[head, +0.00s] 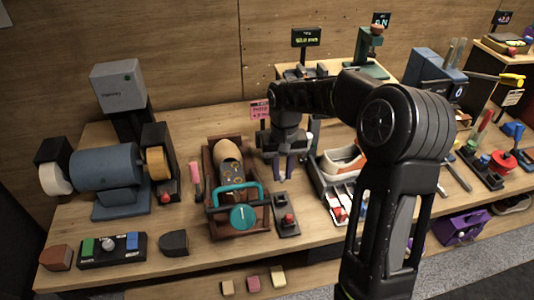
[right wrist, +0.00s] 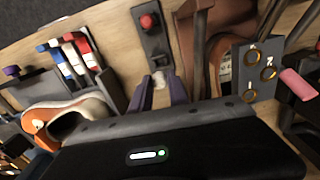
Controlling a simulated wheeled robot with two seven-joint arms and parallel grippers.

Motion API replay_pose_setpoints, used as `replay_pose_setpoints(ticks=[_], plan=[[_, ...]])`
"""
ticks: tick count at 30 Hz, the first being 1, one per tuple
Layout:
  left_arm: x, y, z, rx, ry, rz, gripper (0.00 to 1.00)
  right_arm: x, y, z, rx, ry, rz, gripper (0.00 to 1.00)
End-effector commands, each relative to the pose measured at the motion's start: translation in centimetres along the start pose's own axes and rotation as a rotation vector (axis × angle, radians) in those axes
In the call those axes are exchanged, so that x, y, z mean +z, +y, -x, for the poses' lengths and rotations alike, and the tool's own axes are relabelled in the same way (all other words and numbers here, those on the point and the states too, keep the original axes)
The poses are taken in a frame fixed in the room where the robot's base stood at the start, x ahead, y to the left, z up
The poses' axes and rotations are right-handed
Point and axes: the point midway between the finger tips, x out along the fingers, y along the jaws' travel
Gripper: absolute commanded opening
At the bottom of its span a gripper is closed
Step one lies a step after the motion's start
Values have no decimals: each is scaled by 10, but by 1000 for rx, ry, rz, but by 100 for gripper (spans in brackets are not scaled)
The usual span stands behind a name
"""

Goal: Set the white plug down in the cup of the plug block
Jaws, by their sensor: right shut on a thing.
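The plug block is a narrow dark plate (head: 288,231) on the table, also seen in the right wrist view (right wrist: 154,44). A red knob (head: 289,217) stands on it, and it shows at the top of the right wrist view (right wrist: 148,22). My right gripper (head: 283,177) points down at the far end of the block. In the right wrist view its purple fingers (right wrist: 161,91) are shut on the small white plug (right wrist: 160,77). The plug is partly hidden between the fingers, and I cannot tell whether it touches the block's cup. My left gripper is not in view.
A wooden rack with a teal clamp (head: 243,217) stands just left of the block. A dark tray with an orange-and-white sneaker (head: 344,160) and brushes stands to the right. A grey-blue buffing machine (head: 105,168) is at the left. Bare table shows in front.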

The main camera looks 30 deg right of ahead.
Motion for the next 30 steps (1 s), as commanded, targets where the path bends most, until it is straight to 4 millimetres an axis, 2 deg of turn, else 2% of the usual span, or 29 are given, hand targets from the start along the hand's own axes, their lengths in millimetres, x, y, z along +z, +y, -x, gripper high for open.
replay_pose_setpoints(ticks=[16,30], plan=[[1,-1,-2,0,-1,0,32,1,0,-3,0,0,0,0],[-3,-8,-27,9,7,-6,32,0,0,-42,0,0,0,0]])
